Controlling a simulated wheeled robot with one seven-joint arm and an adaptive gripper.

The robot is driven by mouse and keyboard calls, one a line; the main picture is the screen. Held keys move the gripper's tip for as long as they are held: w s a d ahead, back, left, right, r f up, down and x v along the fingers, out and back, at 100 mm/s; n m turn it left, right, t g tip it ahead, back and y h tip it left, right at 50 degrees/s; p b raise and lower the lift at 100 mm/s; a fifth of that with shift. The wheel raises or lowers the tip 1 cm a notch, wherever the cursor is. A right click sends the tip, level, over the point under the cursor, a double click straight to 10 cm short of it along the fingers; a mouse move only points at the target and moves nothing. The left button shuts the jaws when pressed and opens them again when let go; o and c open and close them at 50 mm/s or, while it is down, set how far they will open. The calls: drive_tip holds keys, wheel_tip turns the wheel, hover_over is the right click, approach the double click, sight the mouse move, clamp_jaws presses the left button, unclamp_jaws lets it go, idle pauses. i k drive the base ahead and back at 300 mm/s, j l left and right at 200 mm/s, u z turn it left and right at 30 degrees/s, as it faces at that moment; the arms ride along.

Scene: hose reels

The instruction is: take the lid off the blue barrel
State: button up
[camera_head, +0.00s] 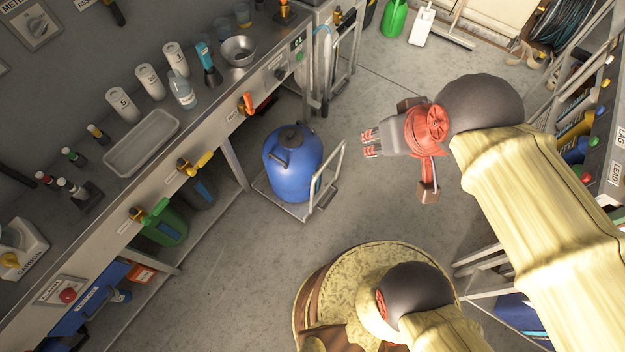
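The blue barrel (293,176) stands upright on a low flat cart in the middle of the floor. Its dark lid (291,136) sits on top, with a small raised knob.
The cart's push handle (330,175) rises between the barrel and my gripper. A long workbench (185,150) with bottles, a tray (142,143) and a bowl (238,51) runs along the left. A rack stands at the right. Floor is clear behind and in front of the cart.

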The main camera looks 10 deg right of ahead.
sight(290, 137)
drive_tip(key=i+j+z, duration=0.1)
drive_tip(key=j, duration=0.2)
drive_tip(key=i+j+z, duration=0.1)
drive_tip(key=j, duration=0.2)
drive_tip(key=i+j+z, duration=0.1)
drive_tip(key=j, duration=0.2)
drive_tip(key=i+j+z, duration=0.1)
drive_tip(key=j, duration=0.25)
drive_tip(key=i+j+z, duration=0.1)
drive_tip(key=i+j, duration=0.15)
drive_tip(key=i+j+z, duration=0.15)
drive_tip(key=j, duration=0.3)
drive_tip(key=i+j+z, duration=0.1)
drive_tip(key=j, duration=0.3)
